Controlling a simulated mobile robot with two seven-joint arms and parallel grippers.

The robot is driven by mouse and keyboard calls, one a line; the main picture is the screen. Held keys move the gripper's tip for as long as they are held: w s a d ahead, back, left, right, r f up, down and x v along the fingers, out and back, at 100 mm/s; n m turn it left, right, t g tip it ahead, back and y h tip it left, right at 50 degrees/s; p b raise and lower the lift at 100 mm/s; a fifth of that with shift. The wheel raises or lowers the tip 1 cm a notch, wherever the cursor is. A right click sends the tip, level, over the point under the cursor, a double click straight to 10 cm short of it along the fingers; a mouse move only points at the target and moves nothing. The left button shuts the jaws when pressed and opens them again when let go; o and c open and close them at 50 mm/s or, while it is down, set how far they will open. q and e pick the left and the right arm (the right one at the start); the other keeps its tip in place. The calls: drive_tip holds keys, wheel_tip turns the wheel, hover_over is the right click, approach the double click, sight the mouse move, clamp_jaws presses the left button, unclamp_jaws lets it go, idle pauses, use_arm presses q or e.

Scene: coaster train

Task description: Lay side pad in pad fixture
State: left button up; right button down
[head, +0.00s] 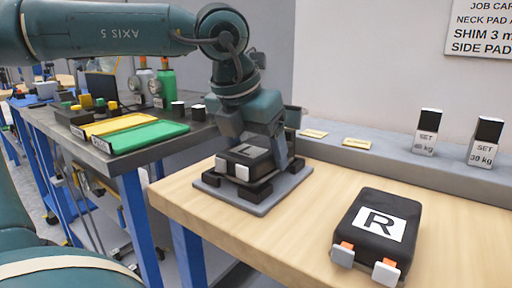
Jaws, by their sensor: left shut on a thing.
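My left gripper (252,150) points down over the pad fixture and is shut on a black side pad (262,163). The pad has a pale label on top, mostly covered by the gripper, and white blocks on its near side. The pad fixture (262,207) is a grey plate with black corner blocks, at the left end of the wooden bench. The held pad is level, between or just above the blocks; I cannot tell whether it touches the plate. A second black pad (372,252), marked R, lies on the bench at right. My right gripper is out of view.
The wooden bench top (310,235) is clear between the fixture and the R pad. A grey ledge behind holds two small yellow plates and two SET weights (428,132). A dark side bench at left carries yellow and green trays (150,136) and bottles.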

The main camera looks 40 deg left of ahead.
use_arm(q)
drive_tip(key=shift+f+b, duration=0.55)
drive_tip(key=shift+f, duration=0.1)
drive_tip(key=o, duration=1.3)
